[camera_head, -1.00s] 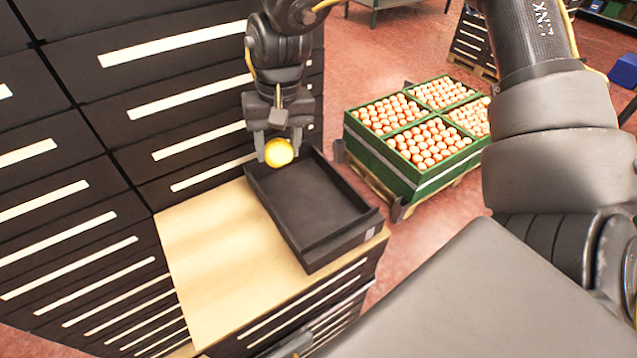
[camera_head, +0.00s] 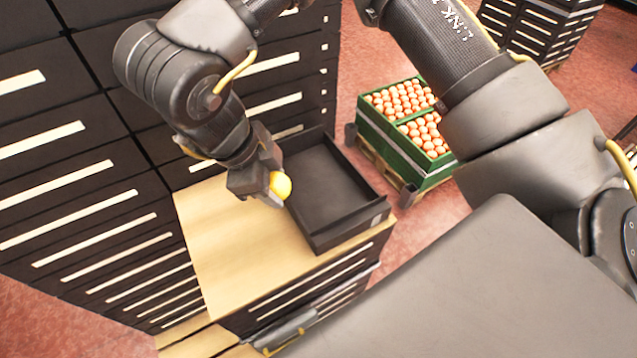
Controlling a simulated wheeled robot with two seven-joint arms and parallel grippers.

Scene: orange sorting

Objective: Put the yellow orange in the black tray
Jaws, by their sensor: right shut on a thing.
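The yellow orange (camera_head: 281,186) is held between the fingers of my right gripper (camera_head: 272,187). The gripper reaches down from the upper left and is shut on the orange. In the picture the orange sits at the left long side of the black tray (camera_head: 329,237); its exact height above the tray or wood cannot be told. The tray is shallow and looks empty, but the gripper and orange hide part of its left wall.
The tray rests on a light wooden top (camera_head: 228,245) with bare wood to its left. A green crate (camera_head: 432,180) of orange-coloured fruit stands on a pallet to the right. Reddish floor lies around.

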